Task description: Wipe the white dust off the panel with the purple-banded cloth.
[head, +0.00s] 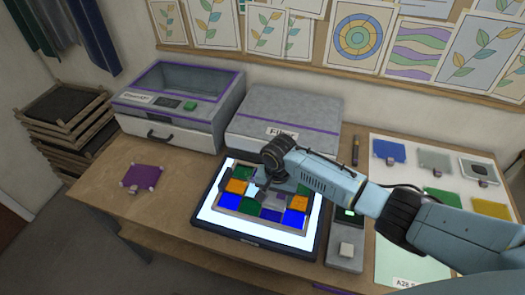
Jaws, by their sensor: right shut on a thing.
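The panel (231,201) is a grid of green, orange and blue squares in a grey frame, lying on a lit white board with a dark rim. My right gripper (264,193) is over the middle of the panel, reaching in from the right, and is shut on what looks like the cloth (274,199), a small greyish-purple piece. The gripper hides most of it, and I cannot make out its band or whether it touches the panel. White dust cannot be told apart at this size. My left gripper is not in view.
A purple square (143,178) with pale corners lies at the left of the table. A grey lidded machine (178,110) and a grey box (290,112) stand behind. Coloured squares lie on a white sheet (419,178) at right. A grey device (345,251) stands beside the board.

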